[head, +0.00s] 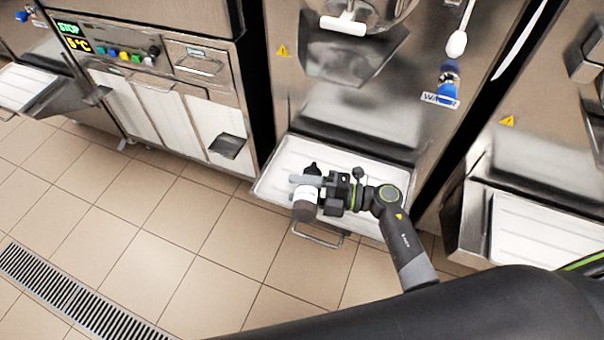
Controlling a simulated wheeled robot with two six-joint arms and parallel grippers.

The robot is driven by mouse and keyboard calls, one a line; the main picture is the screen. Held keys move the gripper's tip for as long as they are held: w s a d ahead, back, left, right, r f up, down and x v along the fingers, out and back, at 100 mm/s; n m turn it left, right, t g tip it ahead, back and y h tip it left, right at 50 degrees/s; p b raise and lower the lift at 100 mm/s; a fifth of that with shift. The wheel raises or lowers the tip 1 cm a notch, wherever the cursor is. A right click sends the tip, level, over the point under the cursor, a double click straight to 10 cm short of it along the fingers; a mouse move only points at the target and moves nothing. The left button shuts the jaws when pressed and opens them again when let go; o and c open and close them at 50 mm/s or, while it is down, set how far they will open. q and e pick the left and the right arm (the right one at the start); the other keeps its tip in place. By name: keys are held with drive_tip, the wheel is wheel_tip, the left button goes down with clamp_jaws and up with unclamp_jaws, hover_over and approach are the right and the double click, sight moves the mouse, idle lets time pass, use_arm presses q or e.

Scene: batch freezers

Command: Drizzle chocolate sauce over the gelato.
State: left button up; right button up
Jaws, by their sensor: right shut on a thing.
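My right gripper (318,194) is shut on a dark bottle (305,208) with a white band and a black pointed cap. The cap points up, and the bottle looks roughly upright. The gripper and bottle are in front of, or over, the white tray (277,172) below the middle freezer; the exact height cannot be told. No gelato can be made out in this view. My left gripper is not in view.
The middle batch freezer (360,110) has a chute, a white-knobbed lever and a blue water tap (449,84). Another freezer (170,75) with a control panel stands left. A wire handle (318,238) juts out below the tray. The tiled floor (190,240) is clear, with a drain grate (80,292).

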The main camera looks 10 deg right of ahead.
drive_tip(key=shift+f+m+p, duration=0.15)
drive_tip(key=shift+m+p, duration=0.2)
drive_tip(key=shift+m, duration=0.35)
drive_tip(key=r+m+p, duration=0.1)
drive_tip(key=p, duration=0.1)
drive_tip(key=w+r+m+p, duration=0.1)
drive_tip(key=p, duration=0.2)
drive_tip(key=shift+d+r+m, duration=0.15)
drive_tip(key=shift+d+m, duration=0.05)
drive_tip(key=shift+m, duration=0.2)
drive_tip(key=shift+w+d+r+m+p, duration=0.1)
drive_tip(key=shift+w+r+m+p, duration=0.1)
drive_tip(key=shift+m+p, duration=0.45)
drive_tip(key=shift+w+d+r+m+p, duration=0.1)
drive_tip(key=shift+w+r+m+p, duration=0.1)
drive_tip(key=shift+m+p, duration=0.4)
drive_tip(key=shift+s+d, duration=0.15)
drive_tip(key=shift+s+a+p+v, duration=0.1)
drive_tip(key=shift+s+p+v, duration=0.1)
drive_tip(key=shift+v, duration=0.65)
drive_tip(key=shift+s+a+p+v, duration=0.1)
drive_tip(key=shift+s+p+v, duration=0.1)
drive_tip(key=shift+v, duration=0.7)
drive_tip(key=shift+s+p+v, duration=0.1)
drive_tip(key=shift+p+v, duration=0.1)
drive_tip(key=shift+v, duration=0.65)
drive_tip(key=shift+f, duration=0.1)
